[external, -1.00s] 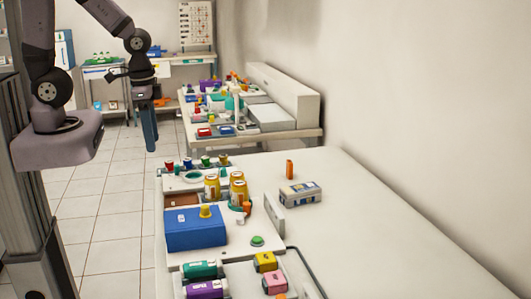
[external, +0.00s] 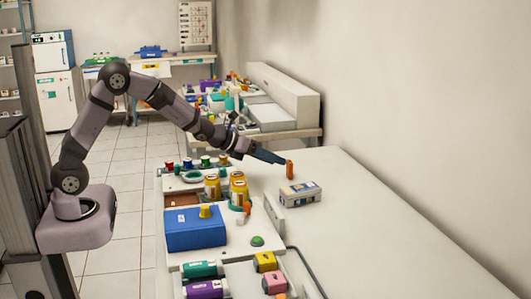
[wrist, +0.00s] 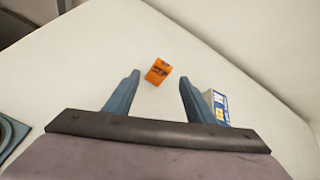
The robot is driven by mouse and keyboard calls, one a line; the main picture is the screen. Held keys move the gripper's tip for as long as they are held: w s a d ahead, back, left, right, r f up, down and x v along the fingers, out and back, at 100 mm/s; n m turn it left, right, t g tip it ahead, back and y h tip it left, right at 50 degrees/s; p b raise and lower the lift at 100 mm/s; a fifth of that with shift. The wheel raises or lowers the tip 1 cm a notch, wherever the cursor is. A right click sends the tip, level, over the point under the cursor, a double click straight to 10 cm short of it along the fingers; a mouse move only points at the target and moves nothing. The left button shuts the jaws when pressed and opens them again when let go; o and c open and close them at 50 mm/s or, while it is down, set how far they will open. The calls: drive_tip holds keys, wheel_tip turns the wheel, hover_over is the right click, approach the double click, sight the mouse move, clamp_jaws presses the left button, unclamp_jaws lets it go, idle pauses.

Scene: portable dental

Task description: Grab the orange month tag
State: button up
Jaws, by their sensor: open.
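The orange month tag (external: 290,169) stands upright on the white table, behind a small grey-and-blue box. In the wrist view the tag (wrist: 158,71) shows dark printing and lies just beyond the fingertips, between their lines. My gripper (external: 284,161) reaches in from the left with its fingers close to the tag. In the wrist view my gripper (wrist: 158,82) is open, its two blue fingers apart with nothing between them. I cannot tell from the external view whether a finger touches the tag.
The grey-and-blue box (external: 300,194) stands in front of the tag; in the wrist view the box (wrist: 216,105) is right beside the right finger. The table to the right is bare.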

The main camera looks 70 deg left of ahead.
sight(287, 166)
drive_tip(key=w+f+m+b, duration=0.1)
drive_tip(key=w+f+m, duration=0.1)
drive_tip(key=m, duration=0.1)
drive_tip(key=shift+w+a+f+m+t+h+b, duration=0.1)
drive_tip(key=shift+w+m+t+h+b, duration=0.05)
drive_tip(key=shift+m+t+h+b, duration=0.2)
drive_tip(key=shift+w+m+t+h+b, duration=0.3)
drive_tip(key=shift+w+m, duration=0.2)
drive_tip(key=shift+m, duration=0.45)
drive_tip(key=shift+a+p+x, duration=0.2)
drive_tip(key=shift+p+x, duration=1.1)
drive_tip(key=shift+x, duration=2.3)
drive_tip(key=shift+w+d, duration=0.1)
drive_tip(key=shift+d, duration=0.05)
drive_tip(key=c, duration=1.1)
drive_tip(key=shift+r, duration=0.2)
